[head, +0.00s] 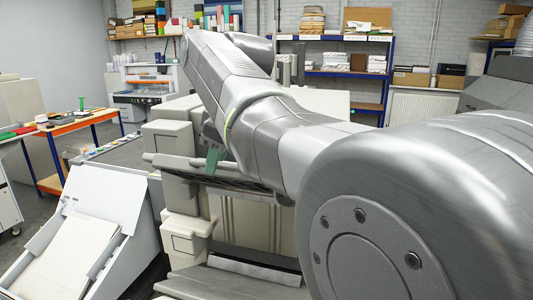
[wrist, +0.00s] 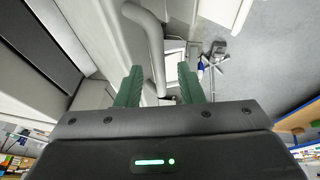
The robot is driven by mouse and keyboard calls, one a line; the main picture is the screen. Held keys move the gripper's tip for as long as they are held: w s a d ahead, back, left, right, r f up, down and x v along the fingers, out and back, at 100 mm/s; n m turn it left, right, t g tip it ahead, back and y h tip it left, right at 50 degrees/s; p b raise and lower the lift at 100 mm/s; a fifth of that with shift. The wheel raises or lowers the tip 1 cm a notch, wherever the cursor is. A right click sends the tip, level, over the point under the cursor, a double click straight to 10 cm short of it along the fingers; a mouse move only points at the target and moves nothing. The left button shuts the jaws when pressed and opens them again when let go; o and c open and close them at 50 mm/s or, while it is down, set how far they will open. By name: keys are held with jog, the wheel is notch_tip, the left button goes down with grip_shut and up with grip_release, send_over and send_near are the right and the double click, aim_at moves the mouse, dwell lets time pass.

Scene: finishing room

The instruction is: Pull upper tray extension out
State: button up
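My gripper shows in the wrist view (wrist: 160,82) with its two green fingers well apart and nothing clearly held between them. A light grey curved bar (wrist: 154,40) runs down behind the gap; I cannot tell whether it touches a finger. In the head view a green finger (head: 213,160) shows below my arm, close to a dark-edged tray (head: 205,174) on the beige machine (head: 185,228). I cannot tell whether this is the upper tray or its extension. My arm hides much of the machine's right part.
A sloping white tray (head: 130,212) with a pale stack (head: 70,260) stands at the lower left. An orange-edged table (head: 85,124) is at the left. Blue shelving (head: 330,74) stands against the back wall. Grey floor (head: 20,190) shows at the left.

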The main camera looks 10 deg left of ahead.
jog(key=shift+w, duration=0.1)
grip_shut()
jog(key=s+r, duration=0.8)
jog(key=s, duration=0.2)
jog(key=shift+s+a, duration=0.3)
jog(key=shift+a, duration=0.1)
jog(key=shift+c, duration=1.1)
grip_release()
jog(key=shift+o, duration=1.1)
jog(key=shift+s, duration=0.25)
jog(key=shift+w, duration=0.1)
